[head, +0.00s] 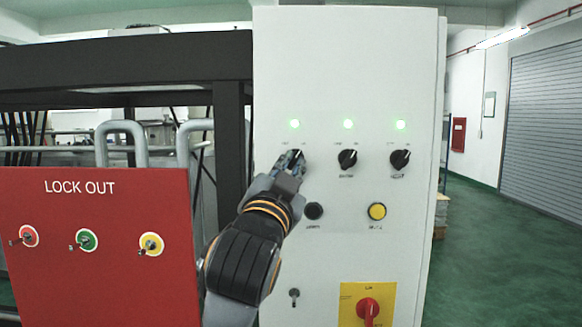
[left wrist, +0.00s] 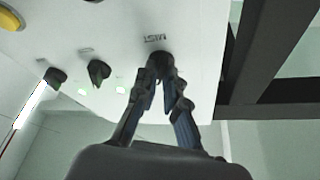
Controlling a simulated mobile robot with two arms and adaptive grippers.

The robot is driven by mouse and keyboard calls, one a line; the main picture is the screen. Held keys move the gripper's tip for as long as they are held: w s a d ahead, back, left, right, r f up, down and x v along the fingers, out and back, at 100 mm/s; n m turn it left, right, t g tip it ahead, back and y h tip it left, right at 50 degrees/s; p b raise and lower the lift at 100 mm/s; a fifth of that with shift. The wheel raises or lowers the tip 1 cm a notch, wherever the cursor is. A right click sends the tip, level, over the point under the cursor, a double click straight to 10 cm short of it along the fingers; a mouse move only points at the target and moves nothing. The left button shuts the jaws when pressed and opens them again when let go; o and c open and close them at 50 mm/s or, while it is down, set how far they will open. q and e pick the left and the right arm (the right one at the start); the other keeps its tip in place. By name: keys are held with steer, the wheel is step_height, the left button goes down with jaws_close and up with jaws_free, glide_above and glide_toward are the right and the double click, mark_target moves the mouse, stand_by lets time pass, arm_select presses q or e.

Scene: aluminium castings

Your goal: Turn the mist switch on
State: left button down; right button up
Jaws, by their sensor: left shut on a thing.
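The mist switch (head: 298,154) is the leftmost of three black rotary knobs on the white control cabinet (head: 400,270). In the head view my left gripper (head: 290,166) covers most of it, so its pointing direction is hidden. In the left wrist view the mist switch (left wrist: 160,57) sits beside an upside-down MIST label (left wrist: 168,38). My left gripper (left wrist: 163,80) is shut on this knob, with a finger on each side. A green lamp (head: 294,124) above the switch is lit. My right gripper is not in view.
Two more black knobs, the middle one (head: 347,159) and the right one (head: 400,160), have lit green lamps above. Below are a black button (head: 314,211), a yellow button (head: 377,211) and a red rotary handle (head: 368,309). A red LOCK OUT panel (head: 100,210) stands left.

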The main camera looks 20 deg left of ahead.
arm_select(q)
steer(key=c, duration=1.4)
jaws_free()
steer(key=shift+w, duration=0.1)
steer(key=shift+f, duration=0.1)
steer(key=v, duration=0.7)
steer(key=shift+s, duration=0.25)
